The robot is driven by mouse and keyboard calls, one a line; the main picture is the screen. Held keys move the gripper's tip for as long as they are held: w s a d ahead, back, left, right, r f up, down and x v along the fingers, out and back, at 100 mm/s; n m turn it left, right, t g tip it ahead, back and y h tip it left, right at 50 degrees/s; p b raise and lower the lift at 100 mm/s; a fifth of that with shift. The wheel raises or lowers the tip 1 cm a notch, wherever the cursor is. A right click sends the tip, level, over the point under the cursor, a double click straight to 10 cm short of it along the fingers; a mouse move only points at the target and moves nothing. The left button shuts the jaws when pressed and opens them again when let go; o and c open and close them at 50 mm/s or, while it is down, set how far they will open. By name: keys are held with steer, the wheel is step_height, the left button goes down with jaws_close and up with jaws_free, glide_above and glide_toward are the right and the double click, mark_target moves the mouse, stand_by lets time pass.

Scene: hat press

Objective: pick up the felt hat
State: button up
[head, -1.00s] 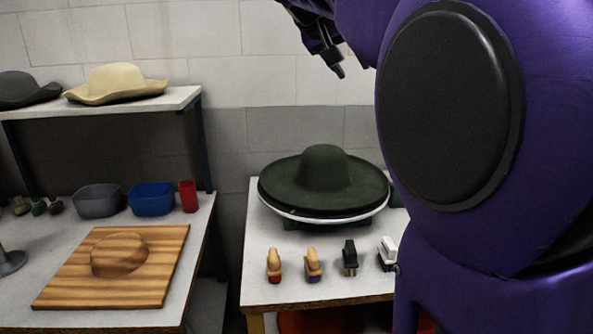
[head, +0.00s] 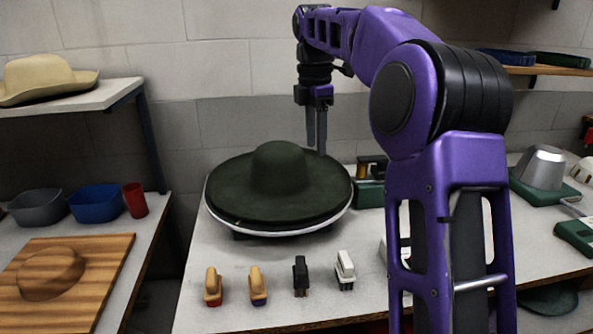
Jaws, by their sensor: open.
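The dark green felt hat (head: 279,182) sits crown up on a round white-rimmed stand on the right-hand table. Its wide brim covers most of the stand. My gripper (head: 316,143) points down above the back right part of the brim. Its two fingers show apart by a narrow gap, with nothing visible between them. The fingertips look close to the brim's far right edge, but I cannot tell whether they are above it or behind it.
Several small brushes (head: 301,275) stand along the table front. A green-based device (head: 370,182) is right of the hat. A wooden block (head: 60,272), bowls (head: 97,203) and a red cup (head: 135,200) are on the left table. A tan hat (head: 45,78) lies on the shelf.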

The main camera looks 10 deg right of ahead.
steer(key=n+b, duration=0.1)
steer(key=b, duration=0.3)
glide_above(316, 209)
steer(key=shift+y, duration=0.3)
steer(key=f, duration=1.2)
steer(key=shift+w+f, duration=0.1)
steer(key=shift+w, duration=0.1)
steer(key=shift+s+f+b, duration=0.2)
steer(key=shift+f+b, duration=0.35)
steer(key=shift+f, duration=2.15)
steer(key=shift+c, duration=0.2)
jaws_close()
